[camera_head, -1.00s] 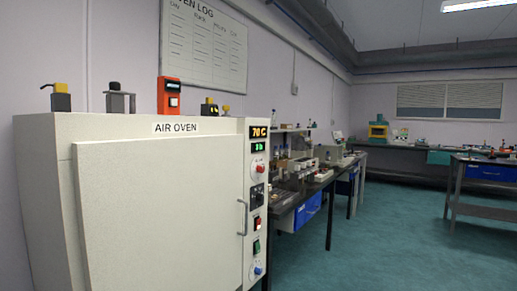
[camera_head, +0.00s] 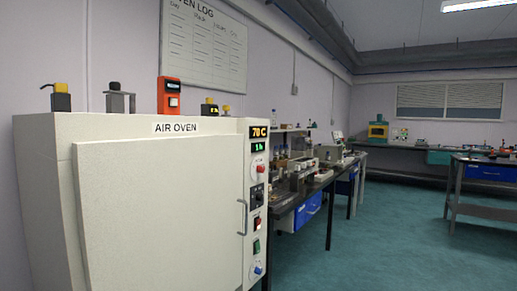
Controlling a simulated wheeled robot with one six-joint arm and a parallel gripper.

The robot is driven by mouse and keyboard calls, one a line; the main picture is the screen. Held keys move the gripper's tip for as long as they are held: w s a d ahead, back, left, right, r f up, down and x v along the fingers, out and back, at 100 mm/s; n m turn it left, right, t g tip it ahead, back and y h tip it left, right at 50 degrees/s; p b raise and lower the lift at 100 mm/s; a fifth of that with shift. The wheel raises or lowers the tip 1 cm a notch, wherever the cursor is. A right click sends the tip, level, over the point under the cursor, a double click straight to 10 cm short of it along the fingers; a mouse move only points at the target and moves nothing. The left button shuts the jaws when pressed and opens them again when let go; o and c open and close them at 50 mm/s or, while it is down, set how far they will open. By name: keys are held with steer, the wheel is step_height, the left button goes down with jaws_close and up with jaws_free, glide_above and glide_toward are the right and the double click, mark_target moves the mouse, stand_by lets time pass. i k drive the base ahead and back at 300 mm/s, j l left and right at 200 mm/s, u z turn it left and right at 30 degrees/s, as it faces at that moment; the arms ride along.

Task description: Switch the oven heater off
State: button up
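The air oven (camera_head: 160,210) is a large cream cabinet filling the left of the view, labelled "AIR OVEN". Its door is shut, with a grey handle (camera_head: 242,217) at the right. The control panel (camera_head: 257,180) runs down the right front edge. A lit display (camera_head: 259,132) reads 70 C above a green display (camera_head: 257,147). Below are a red knob (camera_head: 260,169), a dark switch (camera_head: 257,192), a red rocker switch (camera_head: 257,224), a green switch (camera_head: 256,246) and a blue knob (camera_head: 257,269). The switch labels are too small to read. My gripper is not in view.
An orange device (camera_head: 169,96) and several small items stand on the oven top. A bench (camera_head: 290,211) with instruments and a blue drawer (camera_head: 308,211) stands to the right. A table (camera_head: 486,206) is at far right. The green floor (camera_head: 390,250) between is clear.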

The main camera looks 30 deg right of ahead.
mark_target(257, 223)
steer(key=j+z, duration=1)
steer(key=k, duration=0.05)
